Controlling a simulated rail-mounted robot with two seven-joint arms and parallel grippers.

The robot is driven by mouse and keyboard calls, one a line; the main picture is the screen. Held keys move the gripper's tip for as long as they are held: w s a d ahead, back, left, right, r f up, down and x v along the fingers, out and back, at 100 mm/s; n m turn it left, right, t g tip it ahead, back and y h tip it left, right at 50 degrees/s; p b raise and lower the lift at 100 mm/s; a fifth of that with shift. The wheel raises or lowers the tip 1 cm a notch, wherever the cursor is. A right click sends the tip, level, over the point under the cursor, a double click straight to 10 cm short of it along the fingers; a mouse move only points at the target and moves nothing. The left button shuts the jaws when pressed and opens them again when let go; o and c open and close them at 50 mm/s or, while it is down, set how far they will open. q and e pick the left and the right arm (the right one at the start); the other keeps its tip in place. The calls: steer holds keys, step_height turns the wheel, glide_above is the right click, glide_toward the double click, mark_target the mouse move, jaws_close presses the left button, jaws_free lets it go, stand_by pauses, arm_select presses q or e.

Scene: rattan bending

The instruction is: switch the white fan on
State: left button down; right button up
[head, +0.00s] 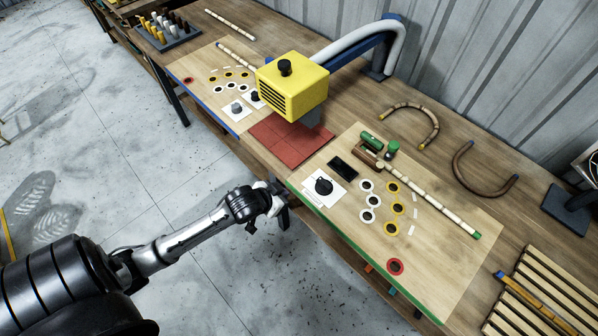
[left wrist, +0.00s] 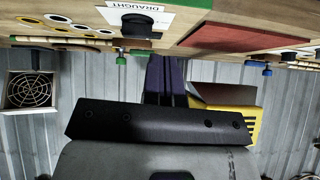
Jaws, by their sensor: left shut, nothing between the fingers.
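The fan, a pale box with a round dark grille (left wrist: 29,90), shows at the left of the left wrist view. A pale box edge (head: 592,161) on a dark stand, cut off at the right of the head view, seems to be the same fan. A black knob (head: 323,186) sits on a white card on the right board. The left wrist view shows a white card reading DRAUGHT (left wrist: 138,17). My left gripper (head: 283,211) is shut and empty, just off the table's front edge, left of the knob. My right gripper is not in view.
A yellow vented box (head: 292,86) with a pale hose overhangs a red mat (head: 290,137). A slatted rack (head: 540,295) is at lower right. Open floor lies left.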

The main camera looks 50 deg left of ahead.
mark_target(318, 183)
arm_select(q)
steer(key=shift+n+t, duration=0.3)
steer(key=shift+n, duration=0.1)
steer(key=x, duration=0.3)
steer(key=d+b+x, duration=0.1)
steer(key=x, duration=0.3)
steer(key=d+x, duration=0.1)
steer(key=x, duration=0.2)
steer(key=shift+w+r, duration=0.15)
steer(key=shift+w, duration=0.25)
steer(key=w, duration=0.3)
steer(key=shift+r, duration=0.1)
steer(key=shift+w+b, duration=0.3)
steer(key=shift+w, duration=0.1)
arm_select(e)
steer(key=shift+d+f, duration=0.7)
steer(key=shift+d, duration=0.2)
arm_select(q)
steer(key=shift+a, duration=0.1)
